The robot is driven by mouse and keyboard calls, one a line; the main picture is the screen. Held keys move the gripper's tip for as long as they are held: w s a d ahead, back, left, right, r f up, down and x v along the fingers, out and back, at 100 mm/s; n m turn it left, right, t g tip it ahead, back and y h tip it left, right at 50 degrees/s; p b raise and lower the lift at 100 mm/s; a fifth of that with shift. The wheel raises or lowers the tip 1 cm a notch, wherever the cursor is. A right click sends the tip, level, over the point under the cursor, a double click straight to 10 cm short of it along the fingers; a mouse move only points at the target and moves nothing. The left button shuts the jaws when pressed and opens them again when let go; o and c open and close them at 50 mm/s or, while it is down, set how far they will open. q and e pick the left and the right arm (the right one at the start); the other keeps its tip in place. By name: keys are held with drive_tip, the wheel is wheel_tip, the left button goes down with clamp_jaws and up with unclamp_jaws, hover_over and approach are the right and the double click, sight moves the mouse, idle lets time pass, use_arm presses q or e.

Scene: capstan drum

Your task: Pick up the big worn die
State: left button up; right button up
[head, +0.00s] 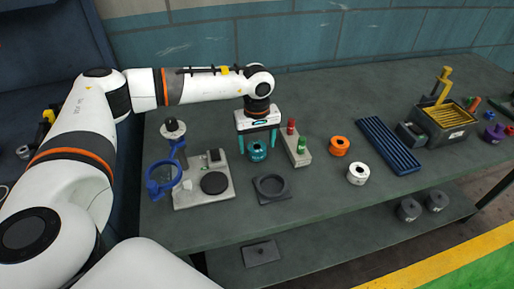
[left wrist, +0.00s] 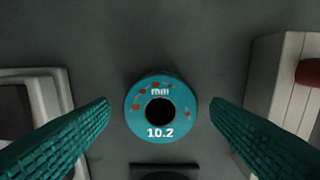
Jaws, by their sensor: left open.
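A teal ring-shaped die (head: 257,151) stands on the grey bench, between a grey fixture and a small block with red and green knobs. In the left wrist view the teal die (left wrist: 184,100) has rusty worn spots, a dark centre hole and the marking 10.2. My left gripper (head: 257,139) is open right above it. In the left wrist view its teal padded fingers (left wrist: 160,115) stand on either side of the die, with a gap on both sides. An orange die (head: 339,146) and a white die (head: 358,174) lie farther right. My right gripper is not in view.
The grey fixture (head: 222,190) with a black disc and a blue ring stand (head: 164,178) are left of the die. The knobbed block (head: 296,149) is close on its right. A dark square holder (head: 271,188) lies in front. A blue ribbed tray (head: 388,146) is farther right.

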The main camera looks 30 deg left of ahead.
use_arm(q)
drive_tip(key=shift+f, duration=1.1)
drive_tip(key=c, duration=1.5)
drive_tip(key=shift+w+r, duration=0.1)
